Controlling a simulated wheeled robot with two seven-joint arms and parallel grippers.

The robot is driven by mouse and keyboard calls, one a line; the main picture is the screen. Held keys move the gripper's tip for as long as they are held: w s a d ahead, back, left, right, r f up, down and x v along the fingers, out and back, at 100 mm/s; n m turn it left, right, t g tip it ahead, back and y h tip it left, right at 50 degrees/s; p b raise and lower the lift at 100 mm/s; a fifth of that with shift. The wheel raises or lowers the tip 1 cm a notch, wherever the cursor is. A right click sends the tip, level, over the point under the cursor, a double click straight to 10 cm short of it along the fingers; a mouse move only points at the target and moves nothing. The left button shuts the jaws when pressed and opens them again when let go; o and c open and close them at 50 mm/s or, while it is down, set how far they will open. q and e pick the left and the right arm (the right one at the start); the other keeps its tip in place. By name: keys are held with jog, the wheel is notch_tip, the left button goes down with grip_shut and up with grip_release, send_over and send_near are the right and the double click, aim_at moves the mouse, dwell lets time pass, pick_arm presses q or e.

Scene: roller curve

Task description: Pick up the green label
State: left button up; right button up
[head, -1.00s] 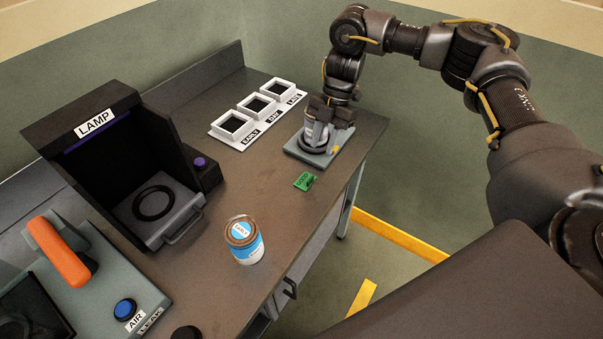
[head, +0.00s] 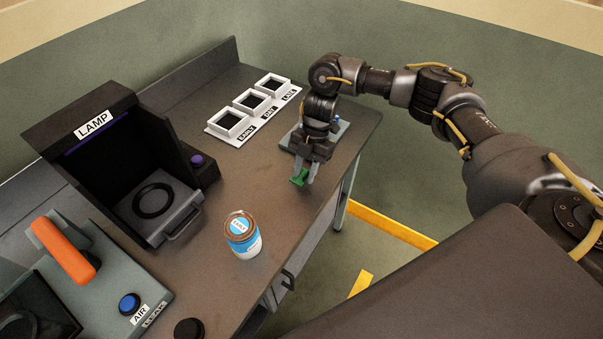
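The green label (head: 299,177) lies near the right edge of the dark worktop in the head view, partly hidden by my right gripper. My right gripper (head: 303,174) points down over it. Its two fingers are spread apart, with the label between or just below their tips. I cannot tell whether either finger touches it. My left gripper is out of view.
A grey plate (head: 341,128) lies behind the gripper. A white three-socket rack (head: 233,137) is at the back, and the black lamp box (head: 95,150) is at left.

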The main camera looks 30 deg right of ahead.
jog(key=shift+s+f, duration=0.1)
jog(key=shift+f, duration=0.15)
jog(key=shift+a, duration=0.1)
jog(key=shift+c, duration=0.4)
grip_shut()
jog(key=shift+r+b, duration=0.5)
jog(key=shift+r, duration=0.05)
jog(key=s+a+r+b, duration=0.4)
jog(key=s+a+r, duration=0.5)
jog(key=r, duration=0.3)
jog(key=shift+s+a, duration=0.15)
jog(key=shift+a, duration=0.6)
